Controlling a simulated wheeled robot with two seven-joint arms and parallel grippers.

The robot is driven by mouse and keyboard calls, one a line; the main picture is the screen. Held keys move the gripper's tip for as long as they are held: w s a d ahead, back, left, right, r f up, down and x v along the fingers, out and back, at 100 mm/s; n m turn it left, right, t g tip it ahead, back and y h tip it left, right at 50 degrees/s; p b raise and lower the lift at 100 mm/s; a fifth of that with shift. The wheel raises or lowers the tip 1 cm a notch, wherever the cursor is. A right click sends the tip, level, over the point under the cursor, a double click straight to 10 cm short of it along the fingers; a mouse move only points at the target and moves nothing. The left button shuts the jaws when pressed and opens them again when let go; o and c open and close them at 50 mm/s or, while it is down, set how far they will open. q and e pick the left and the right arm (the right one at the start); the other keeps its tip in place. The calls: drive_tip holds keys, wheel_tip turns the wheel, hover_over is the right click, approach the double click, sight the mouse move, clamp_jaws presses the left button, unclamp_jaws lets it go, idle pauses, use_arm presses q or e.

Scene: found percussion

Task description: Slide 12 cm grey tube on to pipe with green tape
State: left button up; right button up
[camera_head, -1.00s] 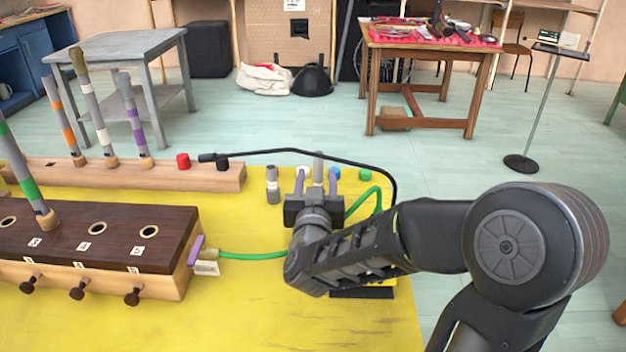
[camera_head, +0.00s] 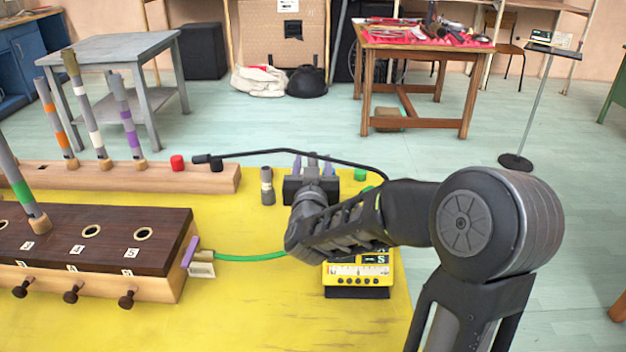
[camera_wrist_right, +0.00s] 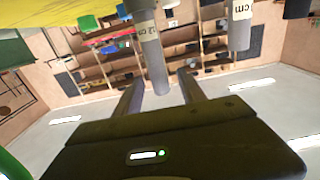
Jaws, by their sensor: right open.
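The pipe with green tape (camera_head: 20,185) stands slightly tilted in the dark wooden board at the left of the head view. My right gripper (camera_head: 312,166) is open at the back of the yellow table, fingers pointing away. A grey tube (camera_head: 312,158) shows between its fingers, mostly hidden in the head view. My left gripper is not in view.
A wooden rail (camera_head: 130,175) holds pipes with orange (camera_head: 57,118), white (camera_head: 90,110) and purple (camera_head: 127,118) tape. A black bent rod (camera_head: 290,152) passes behind my gripper. A yellow device (camera_head: 358,272) sits by my forearm. The front of the yellow table (camera_head: 240,315) is clear.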

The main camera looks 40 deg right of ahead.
drive_tip(key=shift+x, duration=0.85)
clamp_jaws()
idle(1.2)
